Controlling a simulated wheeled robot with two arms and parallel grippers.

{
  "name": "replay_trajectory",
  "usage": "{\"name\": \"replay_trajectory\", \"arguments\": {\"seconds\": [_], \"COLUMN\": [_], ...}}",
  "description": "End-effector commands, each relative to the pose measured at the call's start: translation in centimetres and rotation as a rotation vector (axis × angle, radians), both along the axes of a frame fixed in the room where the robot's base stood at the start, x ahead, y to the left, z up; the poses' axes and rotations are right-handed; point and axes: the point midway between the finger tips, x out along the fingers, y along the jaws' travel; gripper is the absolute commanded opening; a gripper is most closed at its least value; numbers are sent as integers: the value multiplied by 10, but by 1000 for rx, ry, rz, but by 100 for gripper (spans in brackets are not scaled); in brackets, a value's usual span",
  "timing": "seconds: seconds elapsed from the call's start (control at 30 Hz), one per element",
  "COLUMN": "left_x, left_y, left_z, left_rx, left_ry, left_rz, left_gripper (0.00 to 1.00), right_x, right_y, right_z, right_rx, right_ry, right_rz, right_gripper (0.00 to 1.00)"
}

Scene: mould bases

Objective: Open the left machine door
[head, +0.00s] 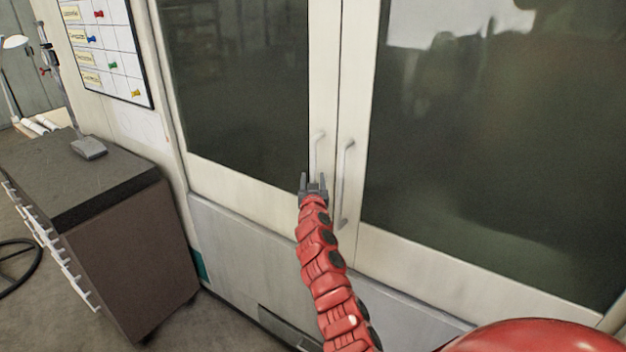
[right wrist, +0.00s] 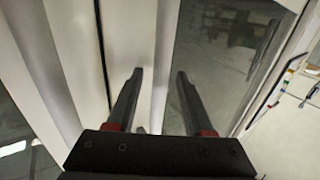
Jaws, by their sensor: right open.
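The left machine door (head: 240,173) is a pale frame around a dark glass pane and looks shut. Its upright pale handle (head: 318,150) is near its right edge. The right door (head: 430,263) beside it has a similar handle (head: 347,178). My right gripper (head: 313,182) is open at the lower end of the left door's handle and hides that end. In the right wrist view, the two dark fingers (right wrist: 160,74) stand apart before the pale door frame. My left gripper is not in view.
A dark cabinet (head: 110,250) with a small grey object (head: 88,147) on top stands left of the machine. A whiteboard (head: 108,50) with coloured pins hangs above it. Floor (head: 215,325) is clear between the cabinet and the machine's front.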

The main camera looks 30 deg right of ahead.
Motion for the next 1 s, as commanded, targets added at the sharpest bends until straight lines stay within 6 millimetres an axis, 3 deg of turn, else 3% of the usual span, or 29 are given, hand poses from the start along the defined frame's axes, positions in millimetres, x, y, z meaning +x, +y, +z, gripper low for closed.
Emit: {"name": "replay_trajectory", "arguments": {"seconds": [0.03,0.33,1.0], "left_x": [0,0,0], "left_y": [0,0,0], "left_z": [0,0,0], "left_rx": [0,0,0], "left_ry": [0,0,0], "left_rz": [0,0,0], "left_gripper": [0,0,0], "right_x": [0,0,0], "right_y": [0,0,0], "right_z": [0,0,1], "right_rx": [0,0,-1], "right_ry": [0,0,-1], "right_rz": [0,0,0], "right_gripper": [52,0,0]}}
